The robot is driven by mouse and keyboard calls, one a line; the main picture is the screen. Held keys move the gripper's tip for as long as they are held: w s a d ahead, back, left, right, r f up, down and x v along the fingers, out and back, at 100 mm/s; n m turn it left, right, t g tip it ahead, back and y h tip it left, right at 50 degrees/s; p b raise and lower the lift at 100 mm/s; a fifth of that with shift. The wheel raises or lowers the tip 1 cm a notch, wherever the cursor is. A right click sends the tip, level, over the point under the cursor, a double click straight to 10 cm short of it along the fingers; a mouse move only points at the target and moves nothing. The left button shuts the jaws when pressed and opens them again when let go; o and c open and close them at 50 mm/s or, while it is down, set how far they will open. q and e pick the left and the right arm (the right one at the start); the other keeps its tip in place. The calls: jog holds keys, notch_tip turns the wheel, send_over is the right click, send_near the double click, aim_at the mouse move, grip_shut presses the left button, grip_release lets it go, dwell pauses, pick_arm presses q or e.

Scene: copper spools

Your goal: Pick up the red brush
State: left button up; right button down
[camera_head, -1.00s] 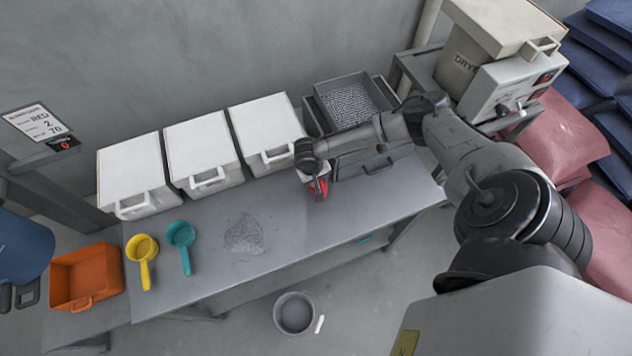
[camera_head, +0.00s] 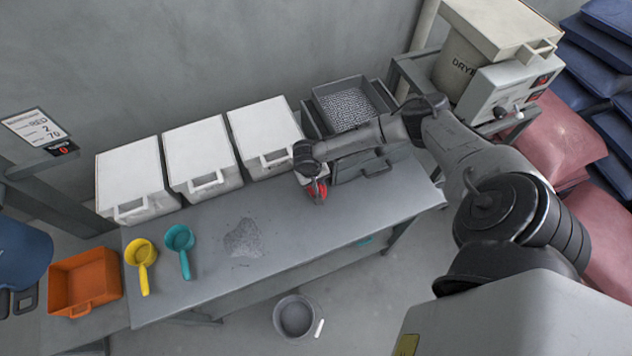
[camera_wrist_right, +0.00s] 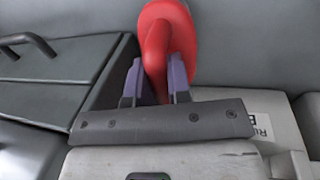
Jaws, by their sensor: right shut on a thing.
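The red brush (camera_head: 317,192) is at the right part of the grey table, in front of the grey drawer unit. In the right wrist view the red brush (camera_wrist_right: 163,40) shows as a rounded red body narrowing between the fingers. My right gripper (camera_wrist_right: 157,78) has its two purple fingers on either side of the narrow red part, shut on it. In the head view my right gripper (camera_head: 314,180) is mostly hidden by the wrist above it. Whether the brush touches the table is hard to tell. My left gripper is not in view.
White lidded bins (camera_head: 203,157) line the wall left of my right arm. The grey drawer unit (camera_head: 362,165) stands close behind the gripper. A yellow scoop (camera_head: 141,253), a teal scoop (camera_head: 180,240) and a pellet pile (camera_head: 243,238) lie on the table (camera_head: 300,235). The table's front right is clear.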

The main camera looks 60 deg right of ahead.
notch_tip(320, 180, up, 18)
jog(key=p, duration=0.1)
jog(key=shift+f, duration=0.25)
dwell(0.5)
